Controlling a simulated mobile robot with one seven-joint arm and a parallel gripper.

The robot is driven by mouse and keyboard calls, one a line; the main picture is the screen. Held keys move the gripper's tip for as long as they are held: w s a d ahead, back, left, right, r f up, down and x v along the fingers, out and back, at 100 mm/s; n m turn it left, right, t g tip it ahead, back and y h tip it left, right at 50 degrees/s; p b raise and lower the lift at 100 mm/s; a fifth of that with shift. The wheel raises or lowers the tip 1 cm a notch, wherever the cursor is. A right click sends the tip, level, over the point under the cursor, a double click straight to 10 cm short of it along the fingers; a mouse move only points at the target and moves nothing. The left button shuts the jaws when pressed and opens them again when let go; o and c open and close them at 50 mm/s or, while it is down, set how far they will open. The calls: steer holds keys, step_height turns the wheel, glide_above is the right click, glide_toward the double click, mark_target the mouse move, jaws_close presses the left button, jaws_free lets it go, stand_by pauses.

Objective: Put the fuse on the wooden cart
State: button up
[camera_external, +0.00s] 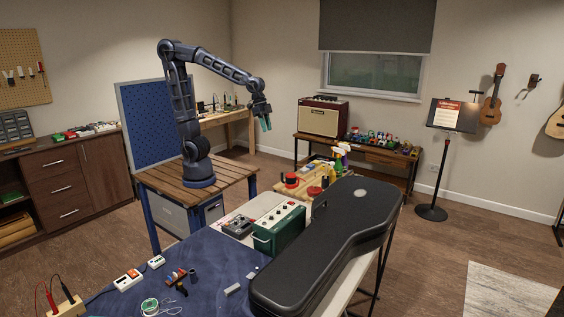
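My gripper (266,124) is raised in mid-air, pointing down, with its two teal fingertips a little apart and nothing seen between them. A slatted wooden cart-like top (163,184) on blue legs stands under my arm's base; its bare slats show around the base. I cannot make out the fuse for certain. Small items lie on the dark blue mat (205,262) in front: a grey block (232,289), a small pale piece (252,274) and a white box (157,262). My gripper is far above and behind them.
A black guitar case (325,240) covers the worktable's right side. A green amplifier-like box (278,228) and a grey device (238,226) stand beside it. A white-and-red power strip (128,279) and a solder spool (150,307) lie at the front left. Spray bottles (341,158) stand behind.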

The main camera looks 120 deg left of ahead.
steer(key=s+d+m+t, duration=0.1)
steer(key=s+d, duration=1.2)
steer(key=s, duration=0.4)
steer(key=shift+d+r, duration=0.3)
steer(key=shift+r, duration=0.15)
